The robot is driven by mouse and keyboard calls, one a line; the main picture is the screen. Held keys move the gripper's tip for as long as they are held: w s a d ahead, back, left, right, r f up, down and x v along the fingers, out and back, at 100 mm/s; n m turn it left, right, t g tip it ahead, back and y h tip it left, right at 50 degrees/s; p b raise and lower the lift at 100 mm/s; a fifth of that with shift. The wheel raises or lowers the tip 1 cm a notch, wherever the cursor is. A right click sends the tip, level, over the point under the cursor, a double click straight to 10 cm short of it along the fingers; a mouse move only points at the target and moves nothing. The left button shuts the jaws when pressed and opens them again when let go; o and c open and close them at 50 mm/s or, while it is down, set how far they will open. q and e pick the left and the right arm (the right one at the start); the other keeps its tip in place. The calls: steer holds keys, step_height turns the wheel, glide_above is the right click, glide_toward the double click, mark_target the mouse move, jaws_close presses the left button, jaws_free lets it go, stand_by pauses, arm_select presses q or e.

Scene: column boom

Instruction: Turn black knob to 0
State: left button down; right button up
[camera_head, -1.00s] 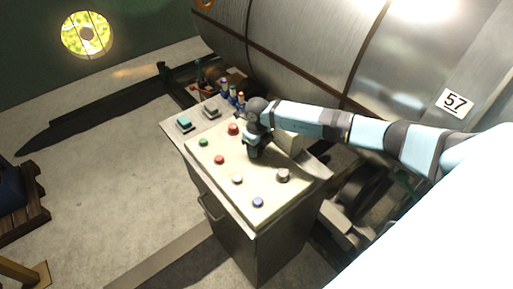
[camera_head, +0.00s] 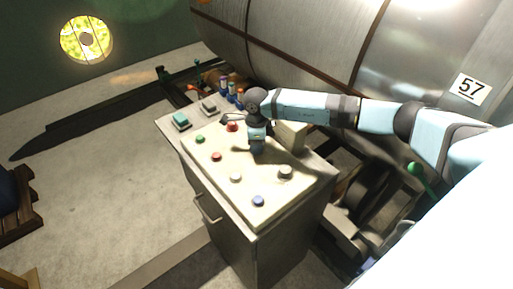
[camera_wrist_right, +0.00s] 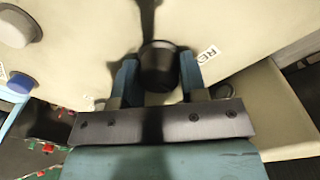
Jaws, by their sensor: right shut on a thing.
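The black knob (camera_wrist_right: 158,66) stands on the cream top of a control panel (camera_head: 225,200). In the wrist view it sits between the two blue fingers of my right gripper (camera_wrist_right: 159,78), which is shut on it. In the head view my right gripper (camera_head: 257,148) points down at the panel, behind the red and white buttons, and hides the knob. A label (camera_wrist_right: 209,54) with partly cut lettering lies beside the knob. No 0 mark is readable. My left gripper is not in view.
The panel carries a grey knob (camera_head: 286,171), a blue button (camera_head: 258,201), a white button (camera_head: 236,178), red buttons (camera_head: 216,157) and a green button (camera_head: 200,139). A cream box (camera_head: 291,137) stands right of my gripper. A large metal tank (camera_head: 310,45) is behind.

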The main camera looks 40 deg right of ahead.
steer(key=shift+n, duration=0.4)
steer(key=o, duration=0.9)
steer(key=r+b, duration=0.1)
steer(key=r, duration=0.6)
steer(key=r+b, duration=0.1)
steer(key=r, duration=0.6)
steer(key=shift+w+d, duration=0.15)
steer(key=shift+w, duration=0.05)
